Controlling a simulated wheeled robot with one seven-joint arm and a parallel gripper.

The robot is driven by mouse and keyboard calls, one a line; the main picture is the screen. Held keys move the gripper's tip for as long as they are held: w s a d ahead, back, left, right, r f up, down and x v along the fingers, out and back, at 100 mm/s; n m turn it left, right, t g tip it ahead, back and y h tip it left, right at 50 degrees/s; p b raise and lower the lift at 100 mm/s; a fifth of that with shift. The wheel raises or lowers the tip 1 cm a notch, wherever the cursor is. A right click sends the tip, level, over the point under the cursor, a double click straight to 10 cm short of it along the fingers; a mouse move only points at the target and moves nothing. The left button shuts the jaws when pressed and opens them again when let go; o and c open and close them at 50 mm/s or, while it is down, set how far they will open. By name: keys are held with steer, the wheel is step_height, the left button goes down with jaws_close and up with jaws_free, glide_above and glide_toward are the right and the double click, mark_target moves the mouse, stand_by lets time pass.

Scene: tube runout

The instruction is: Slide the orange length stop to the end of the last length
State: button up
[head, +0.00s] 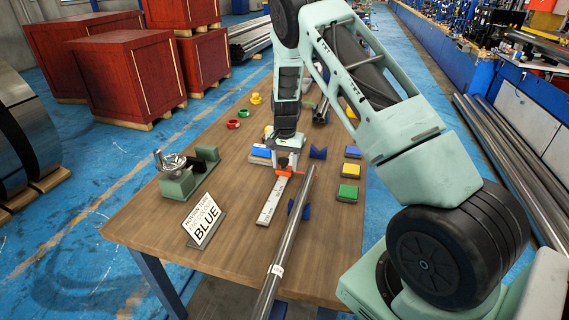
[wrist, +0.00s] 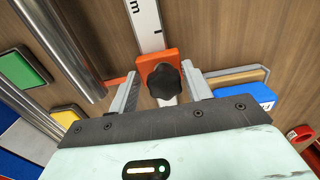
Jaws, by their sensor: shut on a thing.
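The orange length stop (head: 283,173) sits on the pale measuring rule (head: 270,205), which runs toward the front of the wooden table. In the wrist view the orange stop (wrist: 155,58) carries a black knob (wrist: 165,80) and lies across the rule (wrist: 147,25). My gripper (head: 287,163) is shut on the stop, its two fingers either side of the knob in the wrist view (wrist: 162,92). A long steel tube (head: 289,232) lies right of the rule, over a blue V-block (head: 299,209). A sign (head: 202,222) reads BLUE; its smaller line is hard to read.
Green (head: 347,193), yellow (head: 351,170) and blue (head: 353,152) pads line the table's right side. A green clamp-like device (head: 187,173) stands left. Red (head: 233,124) and green (head: 243,112) rings lie farther back. Another blue V-block (head: 318,152) stands near the arm.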

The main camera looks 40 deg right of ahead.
steer(key=o, duration=1.4)
steer(key=shift+r, duration=0.1)
step_height(320, 180, up, 17)
steer(key=shift+r+b, duration=0.1)
steer(key=shift+b, duration=0.85)
steer(key=s+a+r+n+y, duration=0.1)
steer(key=s+a+n, duration=0.45)
steer(key=a, duration=0.85)
steer(key=s+a+r+n+y, duration=0.1)
steer(key=s+a+n, duration=0.45)
steer(key=a, duration=0.85)
steer(key=s+a+n, duration=0.2)
steer(key=s, duration=0.6)
steer(key=s+a+f+n+h, duration=0.1)
steer(key=s+a+n, duration=0.2)
steer(key=s, duration=0.4)
steer(key=s+a+f+n, duration=0.1)
steer(key=s+a+n, duration=0.2)
steer(key=s, duration=0.5)
steer(key=shift+s, duration=0.3)
